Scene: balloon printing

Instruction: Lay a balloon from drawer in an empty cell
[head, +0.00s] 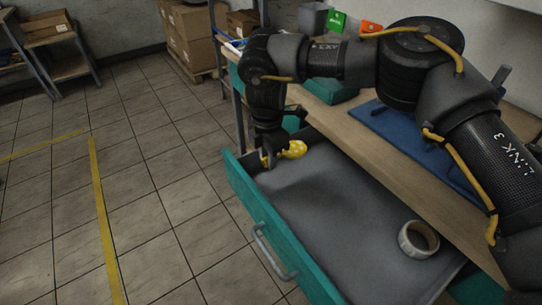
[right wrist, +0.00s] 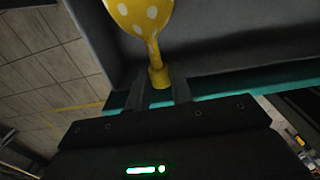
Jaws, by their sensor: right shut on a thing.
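A yellow balloon with pale dots (head: 294,149) is at the far left end of the open drawer in the head view. My right gripper (head: 268,158) is shut on it. In the right wrist view the balloon (right wrist: 140,14) shows at the top, its narrow neck between the two fingers of the gripper (right wrist: 160,88). The open drawer (head: 330,205) has a teal front and a grey inside. I cannot tell whether the balloon touches the drawer floor. No cell shows clearly. My left gripper is not in view.
A roll of white tape (head: 418,239) lies in the drawer at the right. A wooden table (head: 400,165) with a blue mat (head: 385,122) stands above the drawer. Cardboard boxes (head: 190,35) stand at the back. The tiled floor at left is clear.

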